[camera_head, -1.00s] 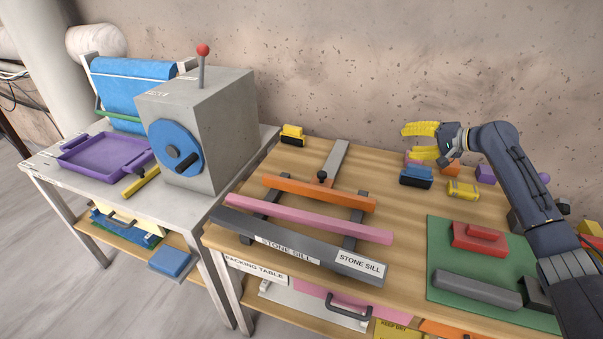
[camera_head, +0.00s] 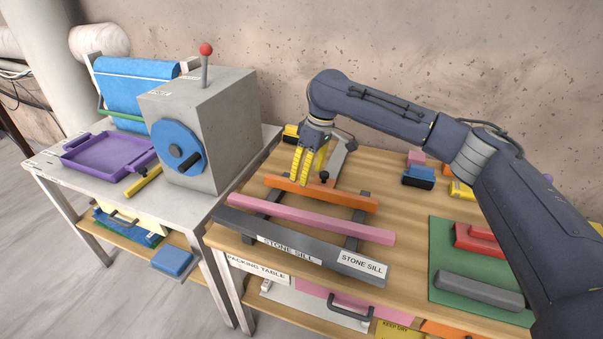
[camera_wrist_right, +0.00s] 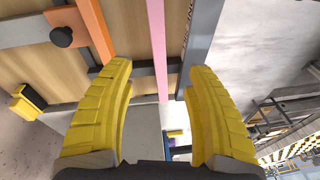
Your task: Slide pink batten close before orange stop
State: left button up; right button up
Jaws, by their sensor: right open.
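The pink batten (camera_head: 310,218) lies across two dark rails on the wooden table, between the orange stop (camera_head: 340,197) and the grey stone sill (camera_head: 250,230). A gap separates it from the orange stop, which runs roughly parallel behind it. My right gripper (camera_head: 303,181) is over the left part of the orange stop, fingers pointing down, open and empty. In the right wrist view the pink batten (camera_wrist_right: 161,45) runs between the open yellow fingers (camera_wrist_right: 160,95), with the orange stop (camera_wrist_right: 94,30) to its left. Contact with either bar cannot be told. My left gripper is not in view.
A black knob (camera_head: 324,175) stands behind the orange stop. A grey machine with a blue dial (camera_head: 176,145) stands on the left table. A green mat (camera_head: 440,255) with a red block (camera_head: 475,238) and grey bar lies at right. Small coloured blocks sit at the back.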

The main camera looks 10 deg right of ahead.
aim_at(306, 214)
jog(key=shift+s+a+r+n+h, duration=0.1)
jog(key=shift+s+n+h, duration=0.15)
jog(key=shift+n+h, duration=0.3)
jog(key=shift+s+n+h, duration=0.25)
jog(key=shift+n+h, duration=0.3)
notch_tip(306, 214, down, 17)
jog(key=shift+f, duration=0.2)
dwell(0.3)
jog(key=shift+c, duration=0.2)
grip_shut()
dwell(0.3)
